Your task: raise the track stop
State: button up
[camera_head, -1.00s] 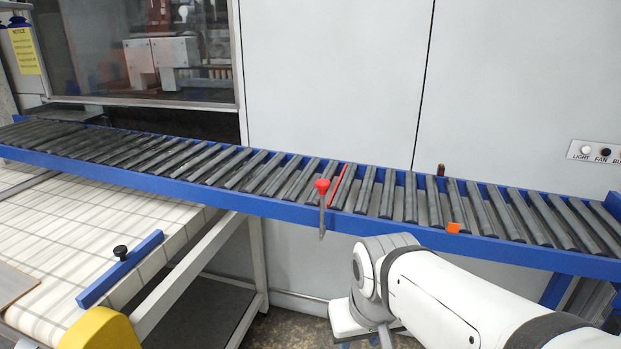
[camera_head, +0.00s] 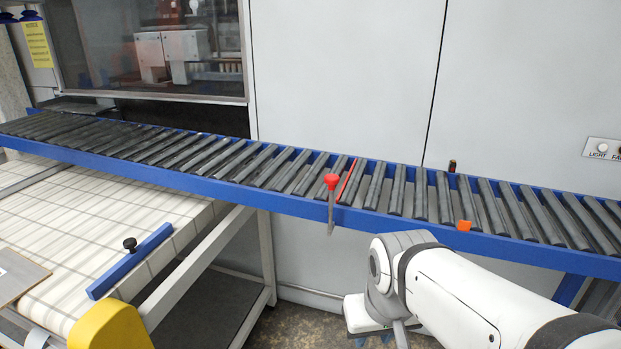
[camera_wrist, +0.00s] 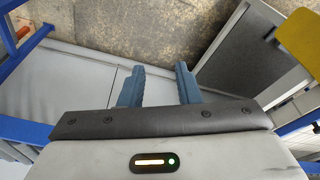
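A lever with a red knob (camera_head: 332,181) stands upright at the front rail of the roller track (camera_head: 260,195). Its grey shaft (camera_head: 330,215) hangs below the rail. A thin red bar (camera_head: 346,181) lies between the rollers just right of the knob; it looks like the track stop, level with the rollers. My gripper hangs low in front of the track, below and right of the lever, mostly hidden by my arm in the head view. In the wrist view my gripper (camera_wrist: 158,82) has its two blue fingers apart with nothing between them.
An orange marker (camera_head: 464,225) sits on the front rail at the right. A belt table (camera_head: 90,225) with a blue bar (camera_head: 130,262) and black knob stands at lower left, by a yellow cover (camera_head: 110,328). Grey cabinet panels (camera_head: 345,80) stand behind the track.

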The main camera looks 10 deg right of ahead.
jog(key=d+f+n+h+b, duration=0.1)
jog(key=d+f+b, duration=0.1)
jog(key=w+d+f+n+h+b, duration=0.1)
jog(key=f+n+h+b, duration=0.1)
jog(key=f+b, duration=0.1)
jog(key=d+f+n+g+h+b, duration=0.1)
jog(key=d+f+n+b, duration=0.1)
jog(key=f+b, duration=0.1)
jog(key=shift+w+d+f+h, duration=0.1)
jog(key=shift+w+d+h, duration=0.2)
jog(key=shift+w, duration=0.1)
grip_shut()
jog(key=w+d+f+n+t+h+b, duration=0.35)
jog(key=w+f+n+h+b, duration=0.2)
jog(key=w+n+b, duration=0.35)
jog(key=w+a+f+n+t+y+b, duration=0.1)
jog(key=w+a+f+n+t+b, duration=0.1)
jog(key=w+a+n+t+b, duration=1.1)
jog(key=w+a+n+b, duration=0.1)
jog(key=n, duration=0.3)
jog(key=shift+w+a+f+t, duration=0.25)
jog(key=shift+w+f+t, duration=0.1)
jog(key=shift+w+f, duration=0.05)
